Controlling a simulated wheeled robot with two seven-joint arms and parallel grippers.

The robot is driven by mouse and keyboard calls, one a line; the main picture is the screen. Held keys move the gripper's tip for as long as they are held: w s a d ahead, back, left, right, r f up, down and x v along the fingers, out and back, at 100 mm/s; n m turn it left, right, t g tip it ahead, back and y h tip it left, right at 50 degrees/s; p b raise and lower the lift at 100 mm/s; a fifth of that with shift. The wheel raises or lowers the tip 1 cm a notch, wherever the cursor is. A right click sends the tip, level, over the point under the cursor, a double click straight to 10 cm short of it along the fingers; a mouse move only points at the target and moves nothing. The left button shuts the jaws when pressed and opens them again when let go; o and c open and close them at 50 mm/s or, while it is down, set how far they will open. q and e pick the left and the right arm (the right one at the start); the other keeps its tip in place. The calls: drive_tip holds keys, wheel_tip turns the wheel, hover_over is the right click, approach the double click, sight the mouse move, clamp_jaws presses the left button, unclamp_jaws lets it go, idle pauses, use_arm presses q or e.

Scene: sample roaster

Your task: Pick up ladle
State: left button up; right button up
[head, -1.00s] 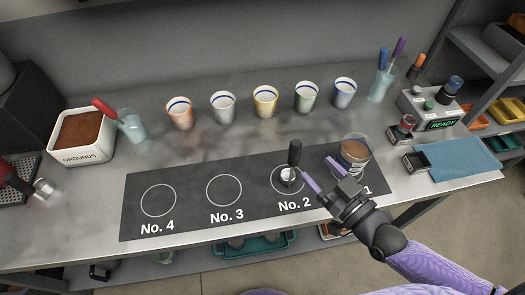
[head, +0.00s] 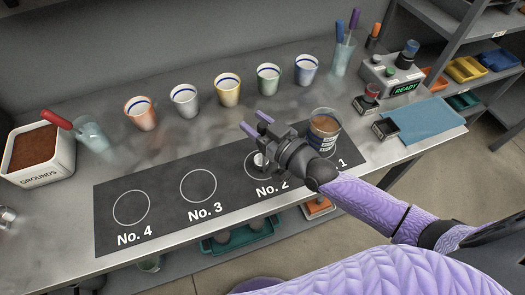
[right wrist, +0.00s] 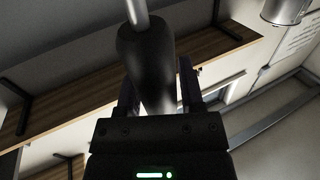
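The ladle stands at circle No. 2 on the dark mat (head: 110,235). Its metal lower part (head: 258,160) shows in the head view; my right gripper hides its black handle there. In the right wrist view the black handle (right wrist: 147,62) with its metal rod (right wrist: 137,12) is between the two fingers. My right gripper (head: 255,124) is at the handle, its fingertips apart and pointing to the back left. Whether the fingers press on the handle is not clear. My left gripper is not in view.
A glass of brown grounds (head: 323,128) stands right of the gripper at No. 1. A grounds bin (head: 40,178) is at left, a control box (head: 388,78) at right. Circles No. 3 and No. 4 are empty.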

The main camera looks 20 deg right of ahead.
clamp_jaws()
